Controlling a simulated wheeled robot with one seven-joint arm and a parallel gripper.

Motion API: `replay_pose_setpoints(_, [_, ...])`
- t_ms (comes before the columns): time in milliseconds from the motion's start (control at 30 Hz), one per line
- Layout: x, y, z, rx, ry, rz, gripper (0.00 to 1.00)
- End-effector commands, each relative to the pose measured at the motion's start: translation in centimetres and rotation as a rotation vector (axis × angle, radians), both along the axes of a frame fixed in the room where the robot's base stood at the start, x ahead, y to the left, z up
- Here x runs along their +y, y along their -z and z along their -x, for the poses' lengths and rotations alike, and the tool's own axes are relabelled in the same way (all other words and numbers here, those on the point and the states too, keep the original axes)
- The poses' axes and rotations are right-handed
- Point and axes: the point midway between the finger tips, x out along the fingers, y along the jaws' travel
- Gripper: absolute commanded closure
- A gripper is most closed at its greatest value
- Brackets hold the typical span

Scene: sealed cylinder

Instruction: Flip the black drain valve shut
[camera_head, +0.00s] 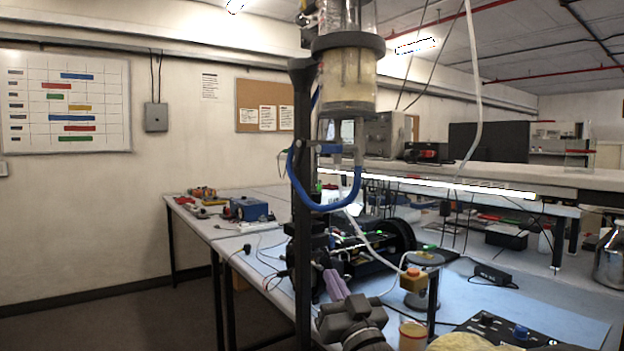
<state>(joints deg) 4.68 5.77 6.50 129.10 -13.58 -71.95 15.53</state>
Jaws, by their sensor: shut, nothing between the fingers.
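A clear cylinder (349,75) with pale yellowish contents and dark collars stands high on a dark upright post (301,200), slightly right of centre. Fittings (332,148) hang under its lower collar, and a blue hose (297,180) loops down from them. I cannot pick out a separate black valve handle there or tell its position. My gripper (334,282), with purple fingers on a grey wrist, is low in the picture, right of the post and well below the cylinder and fittings. Its fingers are together and hold nothing.
A long bench (545,318) with a blue mat runs behind and to the right. It carries a black machine (365,250), a small yellow block (413,279) on a stand, cables and a black control box (490,332). A blue box (249,209) is farther left. Floor at left is clear.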

Motion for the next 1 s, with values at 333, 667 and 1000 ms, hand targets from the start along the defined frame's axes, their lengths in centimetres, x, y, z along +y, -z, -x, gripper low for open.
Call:
replay_pose_setpoints(333, [-3.2,15.6,1.1,0.678,0.166,0.156,1.00])
replay_pose_setpoints(667, [-5.5,28.3,11.4,1.335,0.202,0.285,1.00])
replay_pose_setpoints(1000, [-5.8,33.0,21.2,1.757,0.151,0.347,1.00])
